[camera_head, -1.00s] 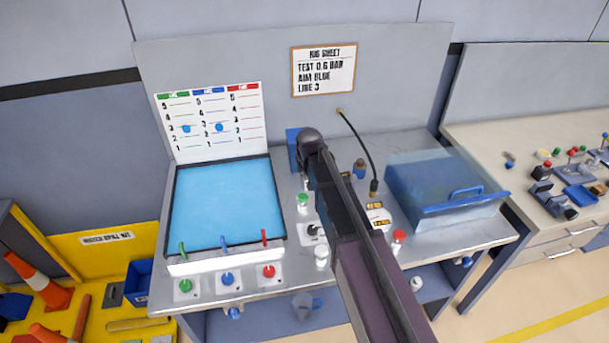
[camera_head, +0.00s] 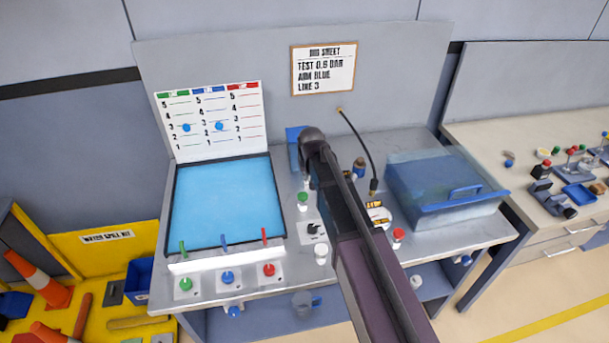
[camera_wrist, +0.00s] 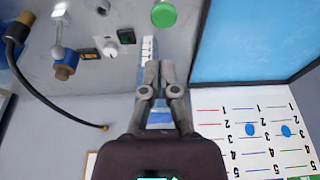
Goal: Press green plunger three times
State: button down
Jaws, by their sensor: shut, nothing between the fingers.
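The green plunger (camera_head: 185,284) is a round green knob on a white plate, at the front left of the bench in the head view. It is upright, with nothing touching it. A blue plunger (camera_head: 227,278) and a red plunger (camera_head: 269,270) stand in a row to its right. My gripper (camera_wrist: 159,68) is shut and empty in the wrist view, above the back of the bench and far from the green plunger. My arm hides it in the head view. A different green cap (camera_wrist: 164,14) lies just beyond the fingertips; its bottle shows in the head view (camera_head: 302,199).
A light-blue panel (camera_head: 222,200) with green, blue and red levers lies behind the plungers. A chart (camera_head: 212,120) has two blue markers, both near row 3. A red-capped bottle (camera_head: 398,238), a black hose (camera_head: 356,142) and a blue lidded box (camera_head: 440,190) are to the right.

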jog(key=s+d+f+m+g+b, duration=0.1)
jog(key=s+d+f+b, duration=0.1)
jog(key=s+d, duration=0.8)
jog(key=s+d+f+m+g+b, duration=0.2)
jog(key=s+d+f, duration=0.1)
jog(key=s+d, duration=0.8)
jog(key=shift+s+d+h, duration=0.25)
jog(key=shift+s+h, duration=0.15)
jog(key=shift+s, duration=0.3)
jog(key=shift+d, duration=0.4)
jog(key=shift+s, duration=0.1)
